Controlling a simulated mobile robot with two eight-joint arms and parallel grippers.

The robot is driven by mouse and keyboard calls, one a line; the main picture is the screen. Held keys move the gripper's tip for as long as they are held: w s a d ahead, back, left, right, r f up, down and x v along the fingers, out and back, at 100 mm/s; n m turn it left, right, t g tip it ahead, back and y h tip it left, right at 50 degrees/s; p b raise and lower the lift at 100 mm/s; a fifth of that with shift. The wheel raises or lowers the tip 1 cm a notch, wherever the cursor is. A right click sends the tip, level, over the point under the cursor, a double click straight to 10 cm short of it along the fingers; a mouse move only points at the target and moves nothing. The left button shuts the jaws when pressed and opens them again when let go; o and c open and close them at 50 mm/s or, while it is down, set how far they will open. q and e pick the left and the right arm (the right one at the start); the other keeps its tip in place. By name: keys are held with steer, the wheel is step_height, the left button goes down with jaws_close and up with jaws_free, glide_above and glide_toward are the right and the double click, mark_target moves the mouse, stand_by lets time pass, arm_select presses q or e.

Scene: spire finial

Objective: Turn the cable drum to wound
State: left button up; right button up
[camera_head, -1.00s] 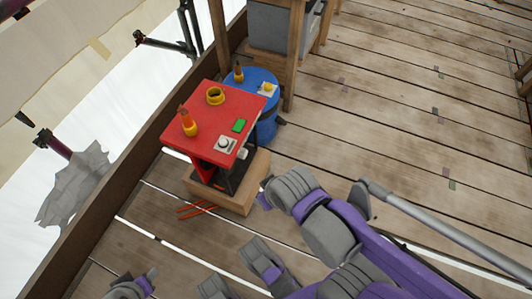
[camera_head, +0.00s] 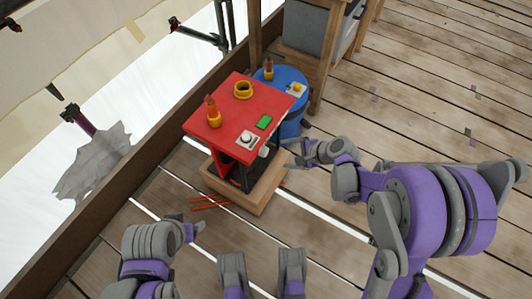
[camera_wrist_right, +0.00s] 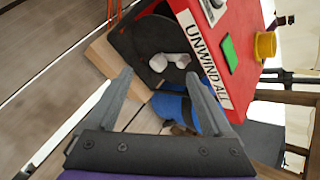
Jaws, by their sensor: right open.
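The cable drum (camera_wrist_right: 150,50) is a dark round disc under the red table, with a pale grey-white knob (camera_wrist_right: 172,62) on its face, in the right wrist view. In the head view the knob (camera_head: 264,152) shows small under the table's right edge. A white label (camera_wrist_right: 206,62) reading "UNWIND ALL" runs along the table edge beside it. My right gripper (camera_head: 290,156) is open and empty, a little right of the drum and apart from it. In the wrist view the knob is just beyond its spread fingers (camera_wrist_right: 158,73). My left arm is at the lower left; its jaw state is unclear.
A wooden base (camera_head: 262,192) stands below. A blue barrel (camera_head: 291,127) is behind. Open planks lie right.

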steer(key=w+f+m+t+y, duration=0.1)
steer(key=w+f+m+y, duration=0.1)
steer(key=w+f+m, duration=0.35)
steer(key=m+t+y+b, duration=0.1)
steer(key=m+t+y, duration=0.1)
steer(key=m, duration=0.2)
glide_toward(267, 153)
steer(key=b+x, duration=0.2)
steer(key=x, duration=0.8)
steer(key=shift+w+a+b, duration=0.1)
steer(key=shift+a+b, duration=0.2)
steer(key=shift+b, duration=0.05)
jaws_close()
